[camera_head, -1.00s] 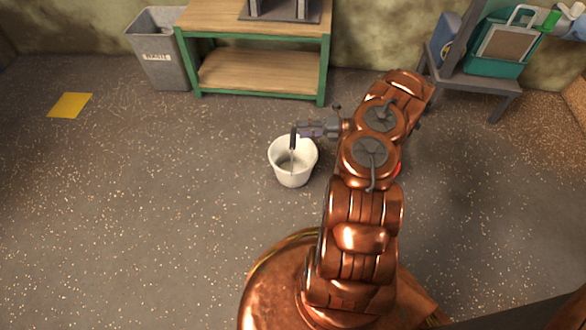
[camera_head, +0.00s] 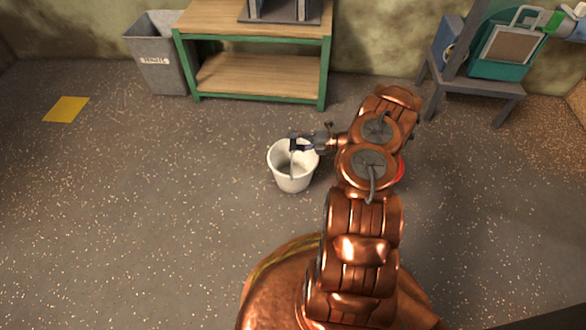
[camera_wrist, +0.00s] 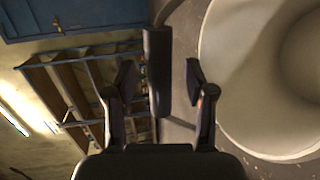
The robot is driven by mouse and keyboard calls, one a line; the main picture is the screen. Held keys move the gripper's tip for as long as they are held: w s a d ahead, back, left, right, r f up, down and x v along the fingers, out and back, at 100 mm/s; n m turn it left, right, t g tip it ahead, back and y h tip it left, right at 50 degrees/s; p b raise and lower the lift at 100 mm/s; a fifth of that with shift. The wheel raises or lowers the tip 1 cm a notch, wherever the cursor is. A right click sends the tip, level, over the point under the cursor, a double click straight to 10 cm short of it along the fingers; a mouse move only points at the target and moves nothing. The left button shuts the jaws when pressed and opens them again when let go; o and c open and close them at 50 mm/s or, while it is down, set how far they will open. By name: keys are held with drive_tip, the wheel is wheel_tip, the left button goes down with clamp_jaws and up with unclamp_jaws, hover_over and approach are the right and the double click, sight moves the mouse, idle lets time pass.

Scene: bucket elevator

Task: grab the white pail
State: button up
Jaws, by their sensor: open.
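The white pail (camera_head: 292,180) stands upright on the floor left of my arm in the head view. Its thin handle rises to a dark grip (camera_head: 294,144) above the rim. My gripper (camera_head: 297,144) is at that grip, over the pail's far rim. In the wrist view the pail (camera_wrist: 225,95) fills the right side, and the dark grip (camera_wrist: 157,72) stands between the two fingers of my gripper (camera_wrist: 160,80). The fingers are open, with gaps on both sides of the grip.
A green-framed wooden bench (camera_head: 255,38) stands at the back, with a grey bin (camera_head: 160,72) to its left. A grey stand (camera_head: 470,82) with a teal case (camera_head: 497,68) is at the back right. A yellow square (camera_head: 67,109) lies on the floor at left.

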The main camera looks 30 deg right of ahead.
drive_tip(key=shift+w+a, duration=0.2)
drive_tip(key=shift+c, duration=0.2)
clamp_jaws()
idle(0.5)
